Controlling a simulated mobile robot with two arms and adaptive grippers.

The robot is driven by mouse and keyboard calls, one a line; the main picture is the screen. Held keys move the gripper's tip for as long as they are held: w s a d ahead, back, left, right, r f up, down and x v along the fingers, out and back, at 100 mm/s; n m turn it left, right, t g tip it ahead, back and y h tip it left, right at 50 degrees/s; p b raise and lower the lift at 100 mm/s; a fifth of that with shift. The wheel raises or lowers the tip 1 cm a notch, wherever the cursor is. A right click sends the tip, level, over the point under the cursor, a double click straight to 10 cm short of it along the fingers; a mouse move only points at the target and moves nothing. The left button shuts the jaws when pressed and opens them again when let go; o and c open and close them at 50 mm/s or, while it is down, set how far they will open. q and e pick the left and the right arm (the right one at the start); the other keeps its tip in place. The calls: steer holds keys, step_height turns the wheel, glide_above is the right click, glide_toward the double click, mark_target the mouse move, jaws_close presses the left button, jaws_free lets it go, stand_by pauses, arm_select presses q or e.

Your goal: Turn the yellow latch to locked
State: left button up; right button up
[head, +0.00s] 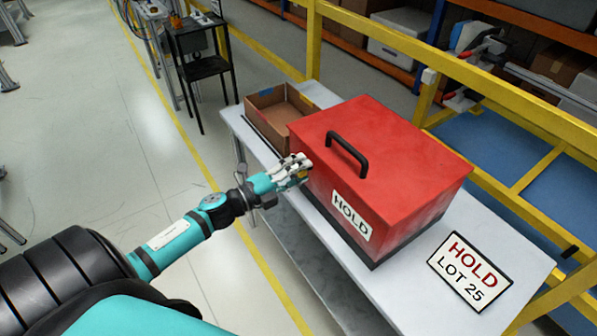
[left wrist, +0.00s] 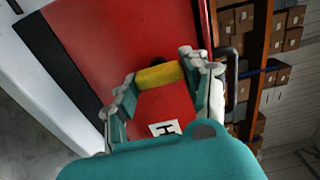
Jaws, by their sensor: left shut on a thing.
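A red box (head: 390,150) with a black top handle (head: 347,154) and a white HOLD label (head: 351,215) stands on the light table. My left gripper (head: 298,172) is at the box's near left side, by its upper edge. The yellow latch (left wrist: 160,75) shows in the left wrist view as a bar lying across between the fingers, against the red face. My left gripper (left wrist: 162,84) is shut on it. In the head view the fingers hide most of the latch. My right gripper is not in view.
An open cardboard box (head: 277,108) stands left of the red box. A HOLD LOT 25 sign (head: 470,270) lies on the table (head: 400,268) at the right. A yellow rail (head: 470,72) runs behind the table.

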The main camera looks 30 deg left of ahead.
arm_select(q)
steer(key=o, duration=1.2)
steer(key=shift+c, duration=0.2)
steer(key=v, duration=1.2)
steer(key=s+a+f+n+g+y, duration=0.1)
steer(key=s+f+n+g+y, duration=0.2)
steer(key=f, duration=0.7)
steer(key=s+a+f+n+y, duration=0.1)
steer(key=s+f+n+y, duration=0.1)
steer(key=f+n, duration=0.65)
steer(key=s+a+f+n+g+y, duration=0.2)
steer(key=s+f+y, duration=0.1)
steer(key=f, duration=1)
steer(key=s+d+f+n+g, duration=0.3)
steer(key=s+d+f+g, duration=0.2)
steer(key=s+d+f, duration=0.3)
steer(key=s+d+f+n+g+h, duration=0.1)
steer(key=s+d+f+n+g, duration=0.2)
steer(key=s+d+f, duration=0.6)
steer(key=s+f+g, duration=0.2)
steer(key=s+f, duration=0.2)
steer(key=s, duration=0.4)
steer(key=shift+n+g, duration=0.3)
steer(key=shift+n, duration=0.05)
